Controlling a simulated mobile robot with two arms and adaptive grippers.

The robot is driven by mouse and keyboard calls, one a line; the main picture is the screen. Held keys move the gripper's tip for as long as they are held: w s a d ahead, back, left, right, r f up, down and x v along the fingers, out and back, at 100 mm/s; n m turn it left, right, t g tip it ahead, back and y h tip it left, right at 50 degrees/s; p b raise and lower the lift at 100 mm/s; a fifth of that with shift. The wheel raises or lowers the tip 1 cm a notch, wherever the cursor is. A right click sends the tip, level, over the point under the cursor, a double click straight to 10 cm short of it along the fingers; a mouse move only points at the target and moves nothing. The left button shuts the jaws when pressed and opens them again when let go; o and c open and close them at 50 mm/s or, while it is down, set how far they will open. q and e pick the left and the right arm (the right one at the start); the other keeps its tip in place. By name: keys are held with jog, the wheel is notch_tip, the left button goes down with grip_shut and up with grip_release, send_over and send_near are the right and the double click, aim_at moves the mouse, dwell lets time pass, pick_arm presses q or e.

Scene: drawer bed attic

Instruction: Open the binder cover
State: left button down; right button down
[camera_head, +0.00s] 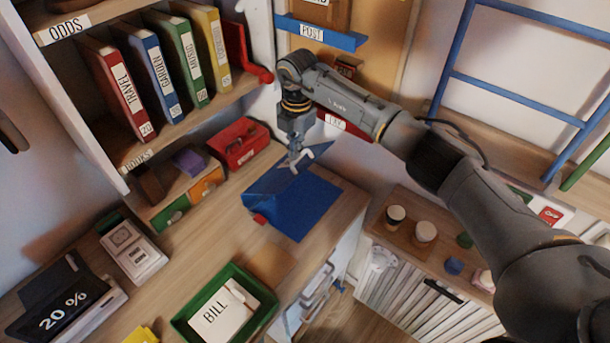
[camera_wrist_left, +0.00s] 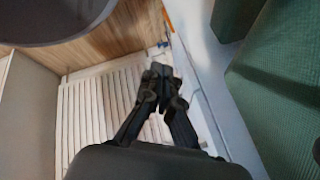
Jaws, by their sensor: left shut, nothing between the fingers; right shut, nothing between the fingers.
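A blue binder (camera_head: 302,214) lies on the wooden desk near its right edge. A blue panel, apparently its cover, stands tilted at the binder's back and left side, partly behind my gripper. My right gripper (camera_head: 300,162) points down at this raised panel, shut and empty; I cannot tell whether it touches it. A small red thing (camera_head: 260,219) sits at the binder's left front corner. My left gripper (camera_wrist_left: 163,75) shows in the left wrist view, shut and empty, away from the binder, with a pale slatted surface (camera_wrist_left: 95,115) behind it.
A green tray (camera_head: 183,327) with a BILL paper stands at the front. A red box (camera_head: 238,142) is behind the binder to the left, below a shelf of upright binders (camera_head: 118,85). A lower shelf with jars (camera_head: 424,232) is at right.

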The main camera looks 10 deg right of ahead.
pick_arm(q)
jog(key=w+d+r+m+t+h, duration=0.2)
jog(key=w+d+r+m, duration=0.25)
jog(key=d+r, duration=0.35)
jog(key=w+d+r+m+t+h, duration=0.1)
jog(key=w+d+r+m+h, duration=0.2)
jog(key=d+r+m, duration=0.5)
jog(key=w+d+r+m+t+h, duration=0.25)
jog(key=w+d+r, duration=0.2)
jog(key=r, duration=0.65)
pick_arm(e)
jog(key=shift+s, duration=0.1)
pick_arm(q)
jog(key=w+a+r+m+t+h, duration=0.1)
jog(key=w+a+r+m, duration=0.15)
jog(key=w, duration=0.25)
jog(key=w+a+r+m+t+h, duration=0.1)
jog(key=w+a+r+t, duration=0.1)
jog(key=w+a+r, duration=0.3)
jog(key=w+a+r+m+t, duration=0.1)
jog(key=w+a, duration=0.1)
jog(key=w, duration=0.4)
pick_arm(e)
jog(key=shift+a, duration=0.1)
pick_arm(q)
jog(key=x, duration=0.9)
jog(key=shift+w+r, duration=0.35)
jog(key=shift+a, duration=0.1)
